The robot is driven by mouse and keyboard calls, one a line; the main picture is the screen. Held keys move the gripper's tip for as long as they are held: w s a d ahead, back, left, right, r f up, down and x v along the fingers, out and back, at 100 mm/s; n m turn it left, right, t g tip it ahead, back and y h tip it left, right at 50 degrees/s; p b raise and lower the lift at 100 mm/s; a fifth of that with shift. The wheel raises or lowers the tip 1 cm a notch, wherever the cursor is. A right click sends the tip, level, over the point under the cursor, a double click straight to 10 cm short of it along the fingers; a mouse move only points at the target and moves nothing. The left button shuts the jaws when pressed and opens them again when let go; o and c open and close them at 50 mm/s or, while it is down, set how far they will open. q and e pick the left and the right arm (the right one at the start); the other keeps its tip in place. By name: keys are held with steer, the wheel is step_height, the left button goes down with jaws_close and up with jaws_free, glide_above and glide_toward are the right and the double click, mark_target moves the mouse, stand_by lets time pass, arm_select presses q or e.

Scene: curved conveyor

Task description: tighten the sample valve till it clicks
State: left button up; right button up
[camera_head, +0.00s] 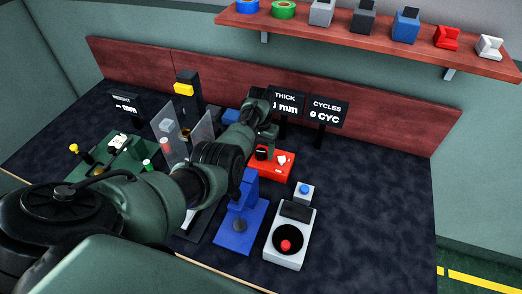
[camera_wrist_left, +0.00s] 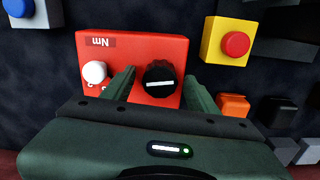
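A red box (camera_head: 284,168) marked "Nm" stands on the dark bench, and it also shows in the left wrist view (camera_wrist_left: 128,48). It carries a black ribbed knob (camera_wrist_left: 159,78) with a white line across it and a smaller white knob (camera_wrist_left: 95,72). No label names the sample valve; the black knob looks like it. My left gripper (camera_wrist_left: 159,73) is open, with its fingers on either side of the black knob and visible gaps beside it. In the head view my left gripper (camera_head: 266,130) hangs over the box. My right gripper is out of view.
A blue press-like stand (camera_head: 237,238) and a grey unit with a red button (camera_head: 286,245) stand nearer. A yellow box with a red button (camera_wrist_left: 227,42) is close to the red box. Display signs (camera_head: 325,112) stand behind. The bench's right side is clear.

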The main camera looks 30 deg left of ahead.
mark_target(261, 151)
arm_select(q)
step_height(261, 151, up, 8)
steer(key=shift+f, duration=0.1)
stand_by(0.4)
stand_by(0.4)
